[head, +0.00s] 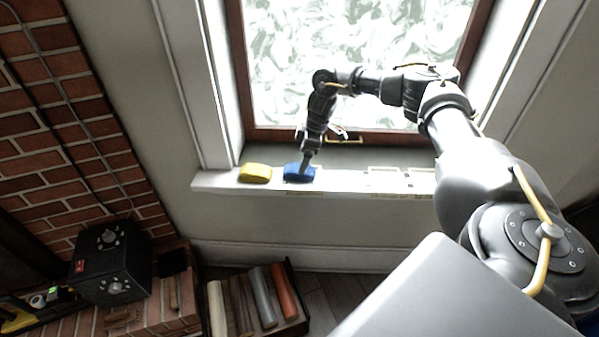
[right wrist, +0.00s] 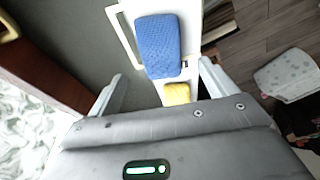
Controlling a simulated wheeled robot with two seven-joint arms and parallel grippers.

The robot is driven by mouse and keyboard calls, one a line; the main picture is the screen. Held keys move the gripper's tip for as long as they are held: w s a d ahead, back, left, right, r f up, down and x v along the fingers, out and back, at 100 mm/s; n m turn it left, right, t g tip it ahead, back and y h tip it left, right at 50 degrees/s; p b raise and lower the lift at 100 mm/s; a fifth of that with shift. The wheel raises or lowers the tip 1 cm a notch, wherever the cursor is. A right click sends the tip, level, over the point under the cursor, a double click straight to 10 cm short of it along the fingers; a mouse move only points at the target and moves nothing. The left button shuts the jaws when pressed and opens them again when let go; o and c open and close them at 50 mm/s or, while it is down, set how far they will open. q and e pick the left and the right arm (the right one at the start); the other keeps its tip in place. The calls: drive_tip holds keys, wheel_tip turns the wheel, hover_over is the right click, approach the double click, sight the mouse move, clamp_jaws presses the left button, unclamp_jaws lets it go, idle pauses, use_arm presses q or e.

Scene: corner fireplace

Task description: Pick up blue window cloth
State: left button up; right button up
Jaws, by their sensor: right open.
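The blue window cloth (head: 299,173) lies folded on the white window sill, to the right of a yellow cloth or sponge (head: 255,173). My right gripper (head: 306,160) is over the blue cloth in the head view. In the right wrist view the blue cloth (right wrist: 157,45) lies ahead of and between my open fingers (right wrist: 158,88), with the yellow piece (right wrist: 176,94) nearer the palm. The fingers appear apart from the cloth, with nothing held. My left gripper is in neither view.
The window sill (head: 345,182) runs below a brown-framed window (head: 345,140). White outlined markings (head: 385,177) lie on the sill at right. A black box (head: 110,262) and a tray of rolls (head: 240,305) stand below at left, by the brick wall (head: 60,120).

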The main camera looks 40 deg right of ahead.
drive_tip(key=x, duration=0.4)
drive_tip(key=shift+s+a+f, duration=0.1)
drive_tip(key=shift+s+f, duration=0.1)
drive_tip(key=shift+f, duration=0.1)
drive_tip(key=shift+f+p, duration=0.2)
drive_tip(key=shift+p, duration=0.1)
idle(0.3)
drive_tip(key=c, duration=1.1)
drive_tip(key=shift+c, duration=0.2)
